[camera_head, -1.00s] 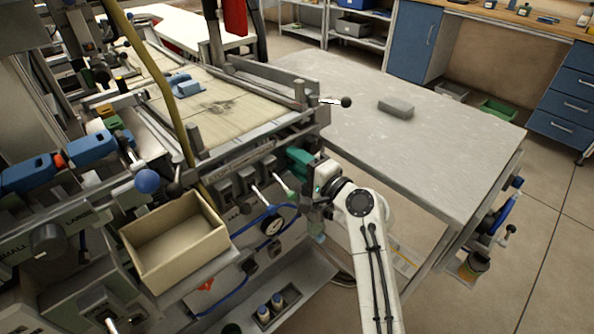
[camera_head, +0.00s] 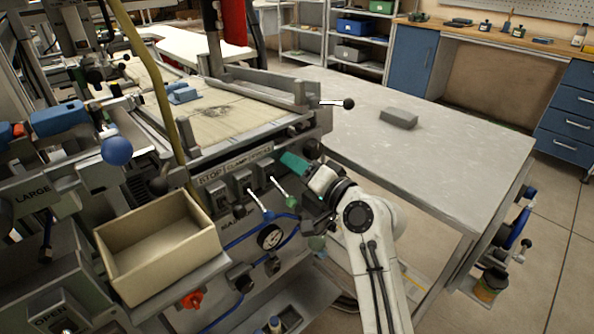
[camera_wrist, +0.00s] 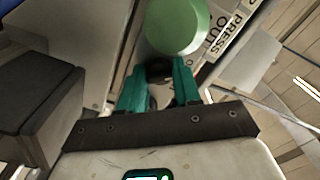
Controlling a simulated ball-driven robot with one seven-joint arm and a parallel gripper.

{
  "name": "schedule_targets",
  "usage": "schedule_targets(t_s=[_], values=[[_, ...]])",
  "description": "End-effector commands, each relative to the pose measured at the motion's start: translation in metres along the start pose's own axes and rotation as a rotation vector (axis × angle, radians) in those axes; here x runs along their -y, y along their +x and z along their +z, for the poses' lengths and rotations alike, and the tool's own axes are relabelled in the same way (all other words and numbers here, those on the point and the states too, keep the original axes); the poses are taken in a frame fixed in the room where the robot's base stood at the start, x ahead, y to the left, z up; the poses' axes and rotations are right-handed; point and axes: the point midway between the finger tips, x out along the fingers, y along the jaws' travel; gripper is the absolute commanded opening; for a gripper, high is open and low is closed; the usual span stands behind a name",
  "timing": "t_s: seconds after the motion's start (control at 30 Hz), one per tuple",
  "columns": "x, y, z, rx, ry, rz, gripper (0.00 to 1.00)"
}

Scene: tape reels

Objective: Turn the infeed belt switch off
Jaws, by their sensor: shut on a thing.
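My gripper (camera_head: 286,158) is at the right end of the machine's front panel, its teal fingers against the panel. In the wrist view the fingers (camera_wrist: 159,90) are shut on a small dark part (camera_wrist: 158,72), which seems to be the infeed belt switch. The fingers hide most of it. No infeed label can be read and I cannot tell which way it is turned. A green lever knob (camera_wrist: 178,25) is large at the top of the wrist view, beside a "PRESS OUT" label (camera_wrist: 221,37). It also shows in the head view (camera_head: 290,200), just below left of my fingers.
An open cardboard box (camera_head: 200,275) stands farther left. A grey table (camera_head: 430,165) with a grey block (camera_head: 398,118) is to the right. Open floor lies beyond it.

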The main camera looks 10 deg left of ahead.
Motion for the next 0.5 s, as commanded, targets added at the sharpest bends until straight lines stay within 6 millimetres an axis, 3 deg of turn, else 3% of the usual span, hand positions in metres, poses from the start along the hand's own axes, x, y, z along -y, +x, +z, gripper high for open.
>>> schedule_targets(t_s=[0.43,0.47,0.5], values=[[-0.0026,-0.0004,0.002,0.005,-0.008,0.004,0.02],[-0.0026,-0.0004,0.0021,0.005,-0.008,0.004,0.34],[-0.0026,-0.0004,0.002,0.004,-0.008,0.004,0.38]])
